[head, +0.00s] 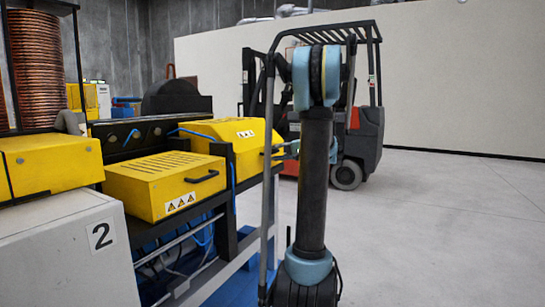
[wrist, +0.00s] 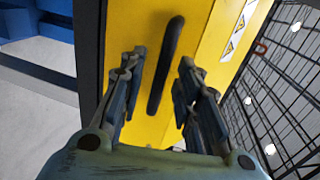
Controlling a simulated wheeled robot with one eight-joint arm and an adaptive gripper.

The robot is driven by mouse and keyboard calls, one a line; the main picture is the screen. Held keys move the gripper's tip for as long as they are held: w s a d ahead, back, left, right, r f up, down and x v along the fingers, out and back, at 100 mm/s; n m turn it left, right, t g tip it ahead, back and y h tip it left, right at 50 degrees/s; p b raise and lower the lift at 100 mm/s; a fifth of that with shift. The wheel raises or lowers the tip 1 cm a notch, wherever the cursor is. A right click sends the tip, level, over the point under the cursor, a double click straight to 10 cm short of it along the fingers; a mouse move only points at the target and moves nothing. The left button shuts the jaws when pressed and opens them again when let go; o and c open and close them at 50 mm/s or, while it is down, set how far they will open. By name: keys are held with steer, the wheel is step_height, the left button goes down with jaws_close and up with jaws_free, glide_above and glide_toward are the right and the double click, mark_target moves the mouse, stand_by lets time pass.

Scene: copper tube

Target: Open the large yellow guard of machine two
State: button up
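Two yellow guards sit on machine two in the head view: a nearer flat one (head: 150,187) with slots on top, and a farther one (head: 222,130) with a sloped front. Both look closed; I cannot tell for certain which is the large one. My gripper (head: 288,150) is at the farther guard's front, partly hidden by my arm. In the wrist view my gripper (wrist: 162,60) is open, its fingers on either side of a black bar handle (wrist: 166,62) on a yellow face (wrist: 200,45). Contact with the handle is not visible.
A white cabinet marked 2 (head: 60,255) stands front left, with a copper coil (head: 38,65) behind it. An orange forklift (head: 362,135) is parked behind my arm. The floor (head: 440,220) at right is clear. A wire mesh (wrist: 285,85) shows in the wrist view.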

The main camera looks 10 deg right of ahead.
steer(key=shift+x, duration=1.05)
jaws_close()
